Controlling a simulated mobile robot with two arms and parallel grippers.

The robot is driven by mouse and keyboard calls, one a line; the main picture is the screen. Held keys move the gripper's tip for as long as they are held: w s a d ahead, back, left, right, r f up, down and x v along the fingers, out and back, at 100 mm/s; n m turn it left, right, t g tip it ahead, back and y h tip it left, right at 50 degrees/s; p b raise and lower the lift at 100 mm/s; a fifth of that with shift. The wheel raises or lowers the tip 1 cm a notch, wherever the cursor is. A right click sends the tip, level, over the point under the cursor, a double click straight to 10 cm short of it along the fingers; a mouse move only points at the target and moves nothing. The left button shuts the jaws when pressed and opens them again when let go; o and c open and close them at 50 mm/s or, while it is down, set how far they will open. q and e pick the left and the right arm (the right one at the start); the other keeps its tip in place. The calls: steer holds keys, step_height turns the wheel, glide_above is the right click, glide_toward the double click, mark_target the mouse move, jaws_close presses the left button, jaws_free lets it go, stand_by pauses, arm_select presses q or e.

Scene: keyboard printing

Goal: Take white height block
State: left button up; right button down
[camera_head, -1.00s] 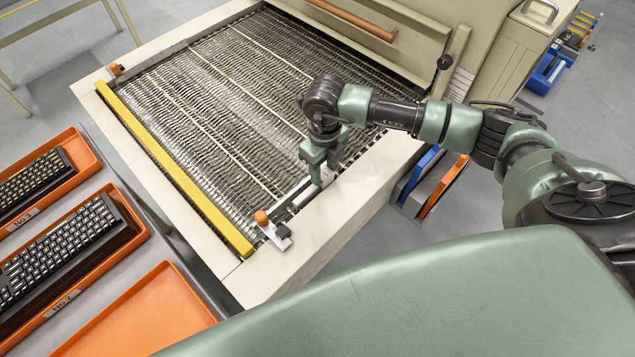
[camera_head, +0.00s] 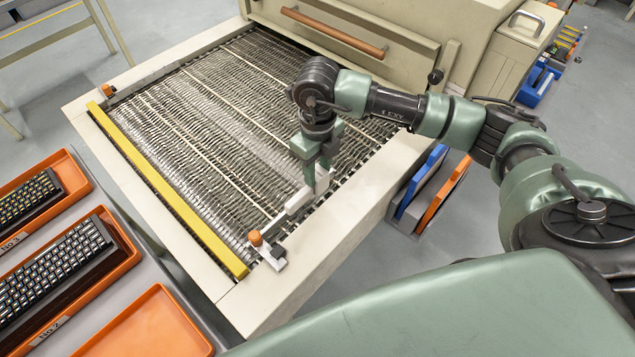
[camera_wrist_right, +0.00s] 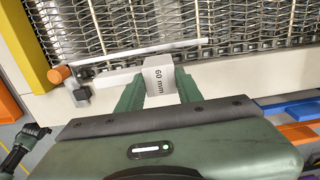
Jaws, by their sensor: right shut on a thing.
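The white height block (camera_wrist_right: 160,80), marked "60 mm", is between the two fingers of my right gripper (camera_wrist_right: 159,91) in the right wrist view. The fingers are shut on its sides. In the head view my right gripper (camera_head: 320,176) points down at the near right edge of the mesh conveyor, with the block (camera_head: 322,182) mostly hidden by the fingers. Whether the block touches the surface below cannot be told. A blurred part of my left arm (camera_wrist_right: 24,145) shows at the lower left of the wrist view; its jaws are unclear.
A metal bar with an orange-knobbed clamp (camera_head: 258,243) lies beside the gripper along the conveyor edge. A yellow bar (camera_head: 165,190) crosses the conveyor's (camera_head: 205,120) left end. Orange trays (camera_head: 150,325), some with keyboards, stand at left. Blue and orange panels (camera_head: 432,190) stand at right.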

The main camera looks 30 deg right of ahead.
step_height(320, 180, up, 13)
steer(key=b, duration=0.2)
steer(key=shift+r, duration=0.1)
steer(key=c, duration=1.5)
jaws_free()
jaws_close()
